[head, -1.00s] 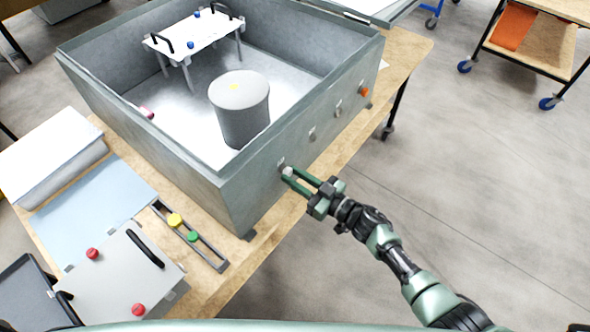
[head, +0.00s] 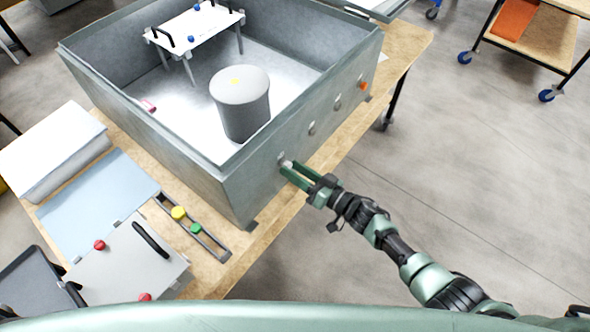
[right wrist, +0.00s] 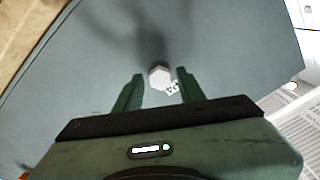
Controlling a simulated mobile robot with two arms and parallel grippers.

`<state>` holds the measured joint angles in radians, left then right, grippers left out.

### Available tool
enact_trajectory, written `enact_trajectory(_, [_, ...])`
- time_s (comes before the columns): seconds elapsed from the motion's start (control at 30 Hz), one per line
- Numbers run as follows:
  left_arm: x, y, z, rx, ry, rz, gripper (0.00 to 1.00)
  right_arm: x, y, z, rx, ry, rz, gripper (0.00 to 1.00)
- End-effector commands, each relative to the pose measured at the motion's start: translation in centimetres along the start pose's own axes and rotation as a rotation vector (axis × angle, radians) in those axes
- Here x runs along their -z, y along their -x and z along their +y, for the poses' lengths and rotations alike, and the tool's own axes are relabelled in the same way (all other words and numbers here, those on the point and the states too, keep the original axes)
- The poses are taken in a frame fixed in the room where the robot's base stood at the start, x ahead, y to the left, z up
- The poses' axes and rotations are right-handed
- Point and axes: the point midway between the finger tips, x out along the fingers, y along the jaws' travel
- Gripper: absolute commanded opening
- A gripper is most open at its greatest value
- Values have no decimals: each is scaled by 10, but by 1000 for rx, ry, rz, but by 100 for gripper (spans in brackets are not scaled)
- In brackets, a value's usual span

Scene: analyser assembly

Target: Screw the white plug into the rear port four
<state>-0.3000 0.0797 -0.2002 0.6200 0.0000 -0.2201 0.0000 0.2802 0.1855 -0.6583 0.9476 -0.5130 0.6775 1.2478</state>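The white plug (head: 287,164) is a small hexagonal piece at the near-end port on the right-hand outer wall of the grey box (head: 247,181). In the right wrist view the plug (right wrist: 159,77) shows head-on against the wall, between the fingertips. My right gripper (head: 288,167) has its two green fingers on either side of the plug. In the right wrist view the fingers (right wrist: 160,86) stand apart, with a gap on both sides of the plug. How deep the plug sits in the port is hidden. My left gripper is not in view.
More fittings line the same wall: two pale ones (head: 312,128) (head: 338,104) and an orange one (head: 363,86). Inside the box are a grey cylinder (head: 241,108) and a white stand (head: 195,27). A rail with yellow and green knobs (head: 211,239) lies on the table.

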Motion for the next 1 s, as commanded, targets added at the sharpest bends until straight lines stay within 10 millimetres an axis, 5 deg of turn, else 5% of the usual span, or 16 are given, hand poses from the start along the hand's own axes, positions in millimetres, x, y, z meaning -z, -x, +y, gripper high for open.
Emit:
enact_trajectory(0.8, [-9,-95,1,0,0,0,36,-6,1,3,-3,1722,2,39])
enact_trajectory(1.0, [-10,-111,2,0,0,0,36,-2,0,1,-2,2037,1,39])
